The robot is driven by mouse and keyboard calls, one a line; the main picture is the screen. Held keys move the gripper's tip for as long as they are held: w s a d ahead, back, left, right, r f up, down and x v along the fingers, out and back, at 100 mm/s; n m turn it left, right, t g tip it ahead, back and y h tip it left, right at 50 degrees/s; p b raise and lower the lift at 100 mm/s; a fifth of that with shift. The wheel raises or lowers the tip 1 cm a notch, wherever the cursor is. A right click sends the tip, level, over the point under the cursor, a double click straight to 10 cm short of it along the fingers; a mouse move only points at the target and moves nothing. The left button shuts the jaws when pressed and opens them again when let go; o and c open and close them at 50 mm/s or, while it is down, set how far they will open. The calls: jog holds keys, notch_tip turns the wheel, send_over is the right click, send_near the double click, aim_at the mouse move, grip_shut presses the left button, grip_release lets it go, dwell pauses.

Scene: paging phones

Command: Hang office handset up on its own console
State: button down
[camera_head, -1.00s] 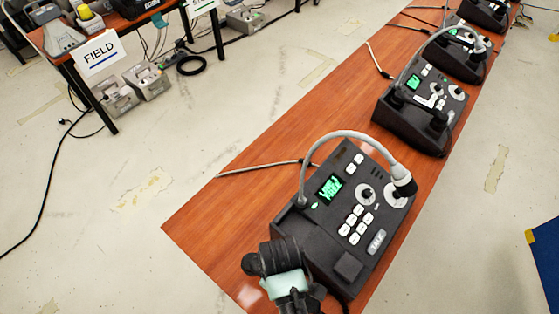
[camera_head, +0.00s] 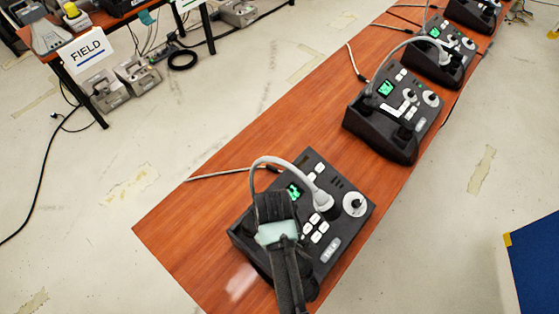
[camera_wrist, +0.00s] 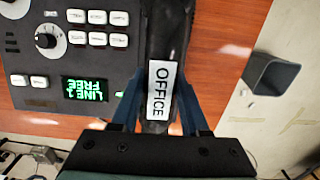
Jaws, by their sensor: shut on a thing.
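The office handset (camera_wrist: 160,90) is dark, with a white OFFICE label, in the wrist view. My gripper (camera_wrist: 157,103) is shut on it, with one blue-grey finger on each side of the label. The nearest console (camera_head: 345,230) is a dark box with white keys, a dial and a bent grey-necked microphone. Its green display (camera_wrist: 90,89) reads LINE FREE, upside down in the wrist view. The handset lies along the console's display side. In the head view my gripper covers that side and most of the handset. I cannot tell whether the handset touches its cradle.
Similar consoles (camera_head: 398,112) stand further along the wooden table (camera_head: 190,225). A grey cable (camera_head: 225,174) lies behind the nearest console. A second table with a FIELD sign (camera_head: 88,52) is at the upper left. A dark open bin (camera_wrist: 272,75) shows beside the table.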

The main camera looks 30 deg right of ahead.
jog(key=shift+f, duration=2.65)
jog(key=shift+f, duration=0.15)
jog(key=shift+c, duration=2)
grip_release()
notch_tip(320, 180, up, 12)
jog(key=shift+r, duration=0.15)
